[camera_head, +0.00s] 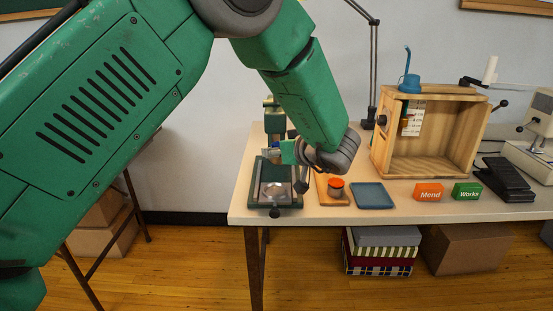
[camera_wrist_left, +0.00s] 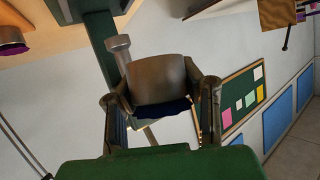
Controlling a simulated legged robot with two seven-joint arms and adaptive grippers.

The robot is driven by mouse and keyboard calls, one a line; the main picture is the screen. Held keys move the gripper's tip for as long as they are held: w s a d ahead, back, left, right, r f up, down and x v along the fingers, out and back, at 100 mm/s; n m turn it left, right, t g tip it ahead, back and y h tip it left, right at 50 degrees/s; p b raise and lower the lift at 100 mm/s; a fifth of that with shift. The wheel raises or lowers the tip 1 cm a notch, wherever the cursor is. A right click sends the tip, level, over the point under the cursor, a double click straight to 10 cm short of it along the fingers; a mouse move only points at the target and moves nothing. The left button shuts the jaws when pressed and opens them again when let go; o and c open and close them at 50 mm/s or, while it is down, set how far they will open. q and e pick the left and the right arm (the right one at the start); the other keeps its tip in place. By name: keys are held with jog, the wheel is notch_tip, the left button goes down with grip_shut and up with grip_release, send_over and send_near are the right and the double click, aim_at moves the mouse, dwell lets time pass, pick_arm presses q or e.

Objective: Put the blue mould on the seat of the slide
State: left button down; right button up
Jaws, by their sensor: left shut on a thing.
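The green press (camera_head: 262,197) stands at the left end of the table. Its slide, with a pale metal seat (camera_head: 273,191), shows at the front and looks bare. My left gripper (camera_head: 280,152) is over the press, beside its upright and above the slide. It is shut on the blue mould, of which a small blue bit (camera_head: 276,146) shows. In the left wrist view the mould is a dark blue strip (camera_wrist_left: 163,108) between the fingers, below a grey-brown curved piece (camera_wrist_left: 157,76) that I cannot identify. My right gripper is not in view.
Right of the press are a wooden block with an orange-topped piece (camera_head: 336,186), a blue tray (camera_head: 373,195), orange (camera_head: 428,191) and green (camera_head: 466,191) boxes and a black pedal (camera_head: 505,178). A wooden box (camera_head: 428,167) and a lamp (camera_head: 373,70) stand behind.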

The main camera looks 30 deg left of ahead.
pick_arm(q)
jog(key=h, duration=0.1)
send_over(272, 189)
jog(key=shift+n+g, duration=0.3)
jog(key=shift+n, duration=0.1)
notch_tip(272, 189, down, 7)
jog(key=shift+d, duration=0.1)
jog(key=shift+w+d+f+h, duration=0.15)
jog(key=shift+f+h, duration=0.25)
jog(key=shift+f, duration=0.55)
jog(key=shift+a+f, duration=0.3)
jog(key=shift+f, duration=0.1)
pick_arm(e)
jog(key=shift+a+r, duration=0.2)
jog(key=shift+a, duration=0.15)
pick_arm(q)
jog(key=shift+d+f, duration=0.15)
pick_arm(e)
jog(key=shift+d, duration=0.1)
